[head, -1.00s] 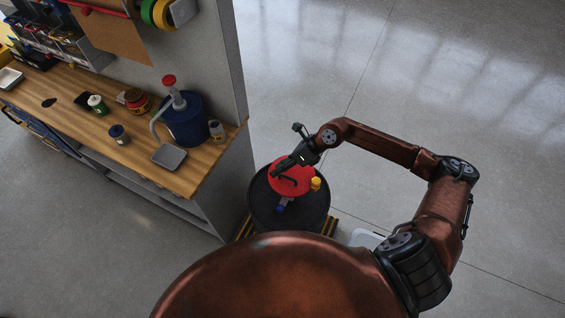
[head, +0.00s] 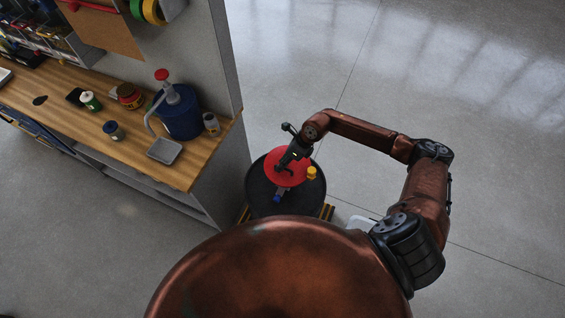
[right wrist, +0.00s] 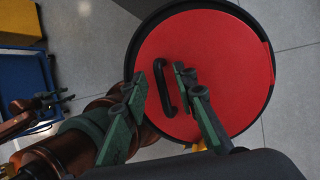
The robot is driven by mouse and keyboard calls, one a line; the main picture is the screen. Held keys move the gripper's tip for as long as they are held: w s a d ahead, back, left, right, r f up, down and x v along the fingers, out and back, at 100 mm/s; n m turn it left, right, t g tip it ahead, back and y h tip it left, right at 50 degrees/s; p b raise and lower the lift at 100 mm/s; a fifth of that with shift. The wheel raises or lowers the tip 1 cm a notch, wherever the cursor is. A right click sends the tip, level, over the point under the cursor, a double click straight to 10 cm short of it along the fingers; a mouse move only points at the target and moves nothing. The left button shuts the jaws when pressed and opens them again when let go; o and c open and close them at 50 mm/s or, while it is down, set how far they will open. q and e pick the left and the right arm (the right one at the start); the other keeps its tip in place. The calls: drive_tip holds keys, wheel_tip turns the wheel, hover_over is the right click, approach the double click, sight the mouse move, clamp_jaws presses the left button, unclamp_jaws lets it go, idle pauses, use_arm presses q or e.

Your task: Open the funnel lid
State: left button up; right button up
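The round red funnel lid (head: 287,178) lies flat on the black funnel (head: 258,195) on top of a drum. In the right wrist view the red lid (right wrist: 230,60) fills the middle, with a black bar handle (right wrist: 168,92) on it. My right gripper (head: 284,164) is over the lid. In the right wrist view its fingers (right wrist: 170,68) are apart, with the handle showing between them; I cannot tell whether they touch it. My left gripper is out of the head view; a dark gripper-like part (right wrist: 50,101) at the left of the wrist view seems to be it, too small to read.
A yellow part (head: 311,173) and a blue part (head: 277,198) sit at the drum's edge. A wooden workbench (head: 195,170) with a blue pump container (head: 182,118) and grey tray (head: 164,151) stands left. Floor to the right is clear.

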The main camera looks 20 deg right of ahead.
drive_tip(key=shift+c, duration=0.4)
clamp_jaws()
